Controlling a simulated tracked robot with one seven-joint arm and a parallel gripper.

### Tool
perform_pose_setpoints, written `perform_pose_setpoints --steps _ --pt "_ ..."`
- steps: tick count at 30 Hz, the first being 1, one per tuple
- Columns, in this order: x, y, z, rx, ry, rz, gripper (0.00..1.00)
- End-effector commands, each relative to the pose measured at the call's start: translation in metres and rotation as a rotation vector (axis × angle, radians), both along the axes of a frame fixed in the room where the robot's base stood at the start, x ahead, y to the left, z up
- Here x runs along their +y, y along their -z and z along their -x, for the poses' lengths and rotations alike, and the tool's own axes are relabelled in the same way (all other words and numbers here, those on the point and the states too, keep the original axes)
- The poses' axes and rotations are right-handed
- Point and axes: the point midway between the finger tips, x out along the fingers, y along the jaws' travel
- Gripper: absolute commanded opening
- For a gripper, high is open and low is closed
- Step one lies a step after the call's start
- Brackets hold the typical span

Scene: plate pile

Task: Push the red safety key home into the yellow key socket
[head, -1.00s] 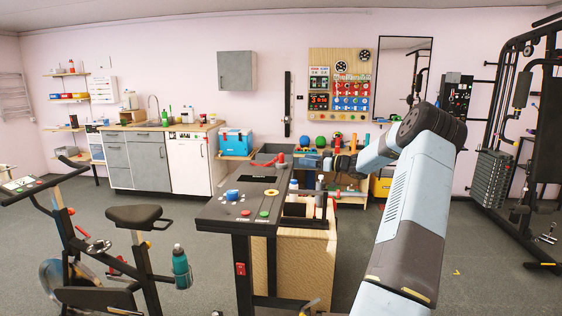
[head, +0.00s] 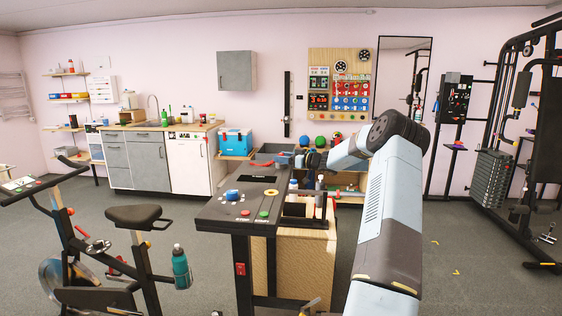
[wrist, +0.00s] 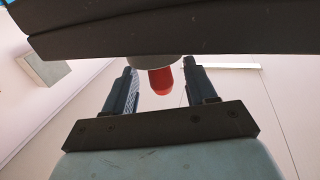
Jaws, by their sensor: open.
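My gripper (head: 284,161) is open at the far end of the dark console (head: 222,209), its fingers toward the left. In the wrist view its two fingertips (wrist: 160,76) stand apart on either side of a red, round-ended peg (wrist: 161,80), which looks like the safety key. The peg sticks out of a grey collar on a dark panel (wrist: 200,28). I see a gap on each side of it; contact is not visible. In the head view my gripper hides the peg. A yellow ring (head: 271,193) on the console top looks like the key socket.
A blue knob (head: 231,195), a green button (head: 264,214) and a dark inset (head: 259,179) are on the console top. An open tray with bottles (head: 306,211) is at its right side. An exercise bike (head: 134,215) stands to the left.

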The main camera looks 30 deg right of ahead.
Motion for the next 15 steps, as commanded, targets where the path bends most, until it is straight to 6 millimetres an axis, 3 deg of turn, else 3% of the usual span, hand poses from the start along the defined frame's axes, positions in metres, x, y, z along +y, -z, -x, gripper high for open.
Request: perform_pose_setpoints --steps 9,15 --pt "0.0067 0.0001 -0.0084 0.001 0.0 -0.001 0.56" --pt "0.0069 0.0 -0.0083 0.0 0.0 0.0 0.38"
